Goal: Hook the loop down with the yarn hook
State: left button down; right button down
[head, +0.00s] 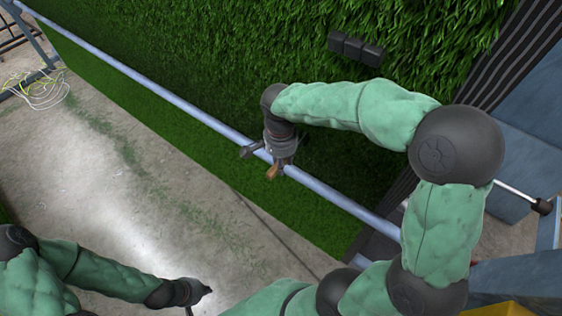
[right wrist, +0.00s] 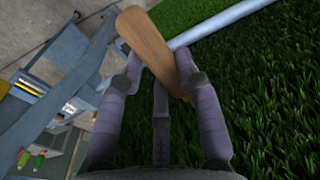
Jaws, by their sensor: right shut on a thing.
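My right gripper (head: 280,160) is at the pale metal bar that runs across the green turf. It is shut on the brown wooden handle of the yarn hook (head: 272,172). In the right wrist view the handle (right wrist: 148,40) lies slanted between the two fingers (right wrist: 165,80), in front of the bar; the hook's metal end cannot be made out. No single loop can be told apart in the turf (head: 240,60). My left gripper (head: 200,293) is low over the concrete floor, away from the turf, and its fingers are too small to read.
The metal bar (head: 140,78) crosses diagonally, with turf above and below it. Black blocks (head: 355,48) sit on the turf. A tangle of pale cords (head: 42,92) lies at the far left. A cart with shelves (right wrist: 50,85) stands left in the right wrist view. The concrete floor (head: 150,190) is mostly clear.

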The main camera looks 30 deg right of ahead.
aim_at(285, 165)
jog(key=shift+w+d+r, duration=0.1)
jog(key=shift+d, duration=0.15)
jog(key=shift+w+d+f+b, duration=0.1)
jog(key=shift+d+f+b, duration=0.05)
jog(key=shift+f+b, duration=0.4)
jog(key=shift+d+f+b, duration=0.1)
jog(key=shift+f+b, duration=0.3)
jog(key=shift+f, duration=0.2)
jog(key=shift+f, duration=0.15)
jog(key=shift+w+d+f+b, duration=0.15)
jog(key=shift+d+f+b, duration=0.15)
jog(key=shift+f+b, duration=0.55)
jog(key=shift+r, duration=0.2)
jog(key=shift+s+a+r+p, duration=0.1)
jog(key=shift+a+r+p, duration=0.1)
jog(key=shift+r+p, duration=0.35)
jog(key=shift+s+a+r+p, duration=0.1)
jog(key=shift+a+r+p, duration=0.2)
jog(key=shift+r, duration=0.45)
jog(key=shift+s+a+r+p, duration=0.1)
jog(key=shift+a+r+p, duration=0.05)
jog(key=shift+r+p, duration=0.4)
jog(key=shift+r, duration=0.1)
